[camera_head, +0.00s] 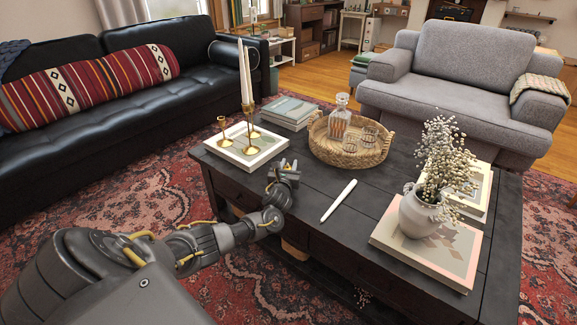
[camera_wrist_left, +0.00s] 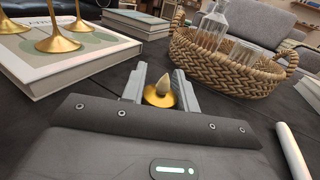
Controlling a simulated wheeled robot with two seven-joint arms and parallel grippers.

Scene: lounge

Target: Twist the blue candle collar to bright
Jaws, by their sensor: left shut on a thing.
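My left gripper (camera_head: 285,167) is at the near edge of the black coffee table. In the left wrist view its two grey fingers (camera_wrist_left: 159,88) are shut around a small candle. A pale flame-shaped tip (camera_wrist_left: 164,86) and a gold round collar or dish (camera_wrist_left: 155,97) show between them. The lower part of the candle is hidden by my gripper body. I see no blue on it. My right gripper is not in view.
A book (camera_head: 236,154) with gold candlesticks and tall white candles (camera_head: 243,75) stands left of my gripper. A wicker tray (camera_head: 357,158) with a decanter and glasses is behind. A white stick (camera_head: 338,200) lies to the right, and a flower vase (camera_head: 420,213) stands farther right.

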